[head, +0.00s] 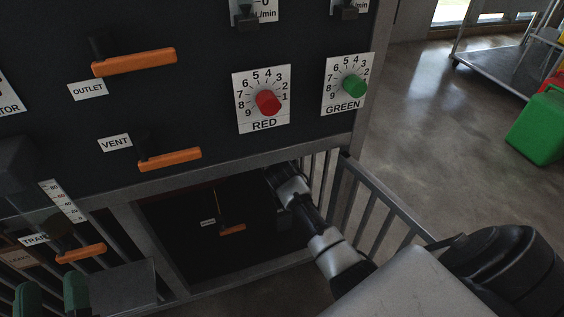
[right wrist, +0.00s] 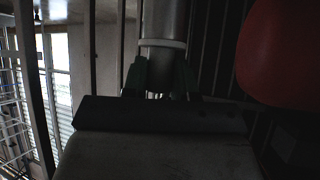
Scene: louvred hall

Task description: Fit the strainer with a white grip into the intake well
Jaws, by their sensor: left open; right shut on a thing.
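My left gripper (head: 50,294) is open at the lower left of the head view, with two green fingertips apart and nothing between them. My right gripper (right wrist: 160,78) is shut on a metal cylinder with a white band, which looks like the strainer (right wrist: 165,22). It points away from the gripper in the right wrist view. In the head view my right arm reaches in from the lower right toward the dark opening below the panel; its fingers and the strainer cannot be made out there. I cannot pick out the intake well in either view.
A dark panel carries a red knob (head: 267,102), a green knob (head: 354,85) and orange handles (head: 134,62). A metal railing (head: 385,205) stands beside my right arm. A large red rounded thing (right wrist: 285,50) is close at right in the wrist view.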

